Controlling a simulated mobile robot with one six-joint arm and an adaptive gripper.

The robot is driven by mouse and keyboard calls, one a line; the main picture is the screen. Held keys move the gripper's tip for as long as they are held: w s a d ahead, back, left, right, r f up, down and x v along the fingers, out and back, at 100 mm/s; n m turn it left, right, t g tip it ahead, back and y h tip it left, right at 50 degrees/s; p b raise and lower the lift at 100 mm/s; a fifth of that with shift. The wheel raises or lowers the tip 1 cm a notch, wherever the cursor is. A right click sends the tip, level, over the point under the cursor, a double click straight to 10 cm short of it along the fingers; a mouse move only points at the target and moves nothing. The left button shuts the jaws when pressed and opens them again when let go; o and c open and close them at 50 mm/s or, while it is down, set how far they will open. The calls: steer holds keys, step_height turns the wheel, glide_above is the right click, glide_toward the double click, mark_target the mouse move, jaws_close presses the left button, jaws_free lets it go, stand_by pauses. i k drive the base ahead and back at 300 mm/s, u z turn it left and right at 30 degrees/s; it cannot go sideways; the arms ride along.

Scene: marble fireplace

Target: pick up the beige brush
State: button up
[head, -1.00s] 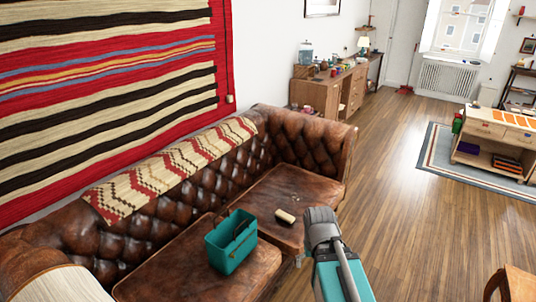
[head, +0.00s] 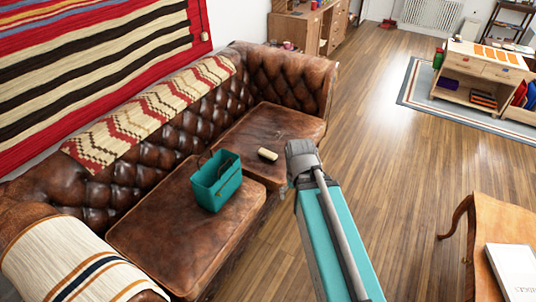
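The beige brush (head: 267,154) lies on the right seat cushion of the brown leather sofa (head: 160,225), near its front edge. It looks like a small pale block, and its details are too small to tell. A teal open-top caddy (head: 216,181) with a handle stands on the sofa to the left of the brush. My teal and grey arm reaches up from the bottom of the head view, and its grey end is just right of the brush in the picture. The gripper's fingers do not show.
A wooden table with a white book (head: 514,272) stands at the lower right. A low wooden unit (head: 483,66) sits on a blue-edged rug at the upper right. A wooden cabinet (head: 295,29) stands beyond the sofa. The wood floor (head: 400,165) between is clear.

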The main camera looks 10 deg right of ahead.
mark_target(266, 154)
steer(key=k, duration=0.65)
steer(key=z, duration=0.25)
steer(key=i, duration=0.35)
steer(key=z, duration=0.75)
steer(key=i, duration=1.25)
steer(key=u, duration=0.4)
steer(key=i, duration=0.55)
steer(key=u, duration=0.6)
